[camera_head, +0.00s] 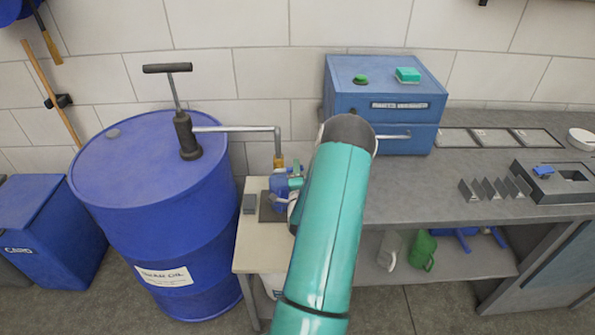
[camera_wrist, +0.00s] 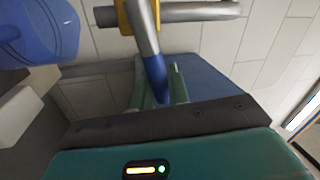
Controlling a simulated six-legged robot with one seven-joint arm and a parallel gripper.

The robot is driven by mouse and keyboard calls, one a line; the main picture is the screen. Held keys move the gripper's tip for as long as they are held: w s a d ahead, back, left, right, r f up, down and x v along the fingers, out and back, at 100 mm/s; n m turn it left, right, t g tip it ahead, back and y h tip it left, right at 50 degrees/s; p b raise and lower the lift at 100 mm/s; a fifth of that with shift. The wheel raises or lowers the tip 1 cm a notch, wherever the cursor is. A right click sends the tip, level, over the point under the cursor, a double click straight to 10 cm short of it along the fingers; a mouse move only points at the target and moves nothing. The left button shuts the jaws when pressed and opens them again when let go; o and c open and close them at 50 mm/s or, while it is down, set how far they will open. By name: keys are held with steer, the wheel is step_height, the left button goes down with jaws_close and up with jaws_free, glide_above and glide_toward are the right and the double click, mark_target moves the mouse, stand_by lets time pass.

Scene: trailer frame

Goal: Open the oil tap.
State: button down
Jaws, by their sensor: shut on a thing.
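The oil tap is on the end of the pump's outlet pipe, with a brass-yellow body (camera_head: 279,162) just above the small bench. In the wrist view its yellow collar (camera_wrist: 127,16) is at the top, and a grey lever with a blue end (camera_wrist: 155,72) reaches down from it. My gripper (camera_wrist: 159,90) has its green fingers on either side of the blue end and is shut on it. In the head view my teal arm hides most of the hand, so the fingertips are hard to make out there.
A blue oil drum (camera_head: 150,200) with a black hand pump (camera_head: 187,138) stands at the left. A pale bench (camera_head: 247,250) is below the tap. A blue box (camera_head: 385,105) sits on the grey workbench (camera_head: 430,195) at the right. A blue bin (camera_head: 45,230) stands far left.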

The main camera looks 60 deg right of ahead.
mark_target(288, 168)
steer(key=r+n, duration=0.1)
steer(key=n, duration=0.1)
steer(key=w+n, duration=0.1)
steer(key=n, duration=0.1)
steer(key=r+n+t+y, duration=0.1)
steer(key=n, duration=0.1)
steer(key=shift+w+a+r, duration=0.15)
steer(key=shift+a+r, duration=0.2)
steer(key=shift+w+a+r+n+t+y, duration=0.15)
steer(key=shift+w+r+n+y, duration=0.1)
steer(key=shift+n, duration=0.6)
steer(key=shift+w+a+r+n+t+y, duration=0.1)
steer(key=shift+w+r+n+y, duration=0.1)
steer(key=shift+n, duration=0.6)
steer(key=shift+w+a+r+n+t+y, duration=0.15)
steer(key=shift+w+r+n, duration=0.1)
steer(key=shift+n, duration=0.6)
steer(key=c, duration=1.4)
jaws_free()
steer(key=shift+a, duration=0.1)
steer(key=v, duration=1.3)
steer(key=shift+s+a+r, duration=0.1)
steer(key=shift+s+a, duration=0.1)
steer(key=shift+a, duration=0.1)
